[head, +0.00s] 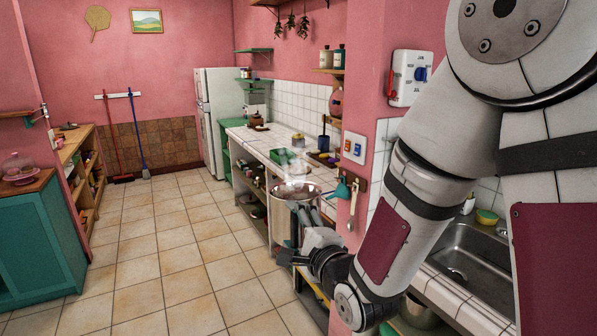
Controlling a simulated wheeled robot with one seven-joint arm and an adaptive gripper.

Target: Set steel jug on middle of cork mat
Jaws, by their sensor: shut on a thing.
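The steel jug (283,226) is a tall, shiny cylinder with an open round rim, at the centre of the head view. It looks upright, in front of the near end of the counter. My gripper (312,218) is at its right side and shut on it. The fingertips and their contact are partly hidden and small. I cannot make out the cork mat for sure in this view.
A white-tiled counter (258,141) with open shelves below runs along the right wall. It holds a green tray (289,157) and small items. A sink (468,262) lies at right, partly behind my arm. A teal cabinet (38,243) stands left. The tiled floor (165,235) is clear.

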